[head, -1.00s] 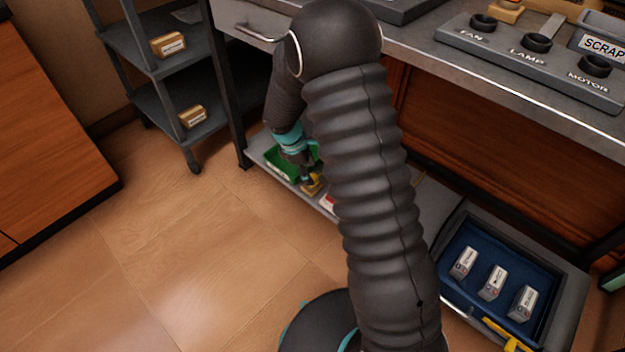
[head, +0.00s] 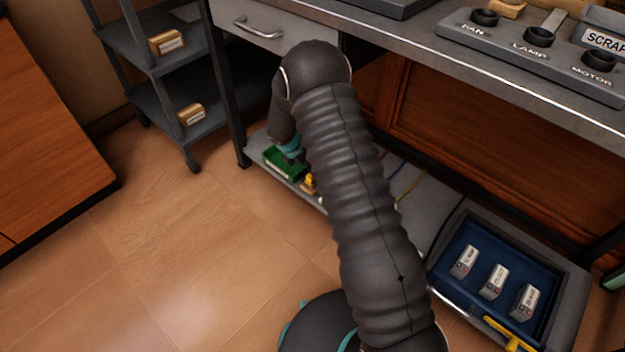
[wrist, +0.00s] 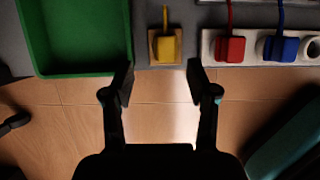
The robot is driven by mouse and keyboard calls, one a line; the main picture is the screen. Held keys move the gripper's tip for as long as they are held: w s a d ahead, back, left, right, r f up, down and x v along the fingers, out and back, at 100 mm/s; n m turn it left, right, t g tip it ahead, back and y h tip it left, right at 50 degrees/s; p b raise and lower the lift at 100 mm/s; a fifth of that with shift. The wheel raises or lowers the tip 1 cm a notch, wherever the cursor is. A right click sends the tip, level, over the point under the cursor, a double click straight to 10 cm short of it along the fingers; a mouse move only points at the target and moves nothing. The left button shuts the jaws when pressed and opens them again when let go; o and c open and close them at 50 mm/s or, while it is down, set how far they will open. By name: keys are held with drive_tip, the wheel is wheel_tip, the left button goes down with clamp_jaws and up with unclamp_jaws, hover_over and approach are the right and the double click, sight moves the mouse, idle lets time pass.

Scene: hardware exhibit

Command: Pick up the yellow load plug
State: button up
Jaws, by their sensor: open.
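The yellow load plug (wrist: 166,47) sits on a small wooden block on the low shelf, with a yellow cord rising from it. In the wrist view it lies ahead of my gripper (wrist: 157,82), roughly centred between the fingertips but beyond them. The fingers are open and empty, apart from the plug. In the head view the yellow plug (head: 309,182) shows small beside my arm, at the shelf's front edge.
A green tray (wrist: 76,73) stands left of the plug. A red plug (wrist: 230,49) and a blue plug (wrist: 281,49) sit in a white strip to the right. The workbench top (head: 420,42) overhangs the shelf. A blue-lined drawer (head: 462,308) holds several labelled boxes.

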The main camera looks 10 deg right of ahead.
drive_tip(key=shift+s+b+x, duration=0.2)
drive_tip(key=shift+b+x, duration=0.05)
drive_tip(key=shift+x, duration=1.4)
drive_tip(key=shift+s+b+x, duration=0.2)
drive_tip(key=shift+x, duration=1.5)
clamp_jaws()
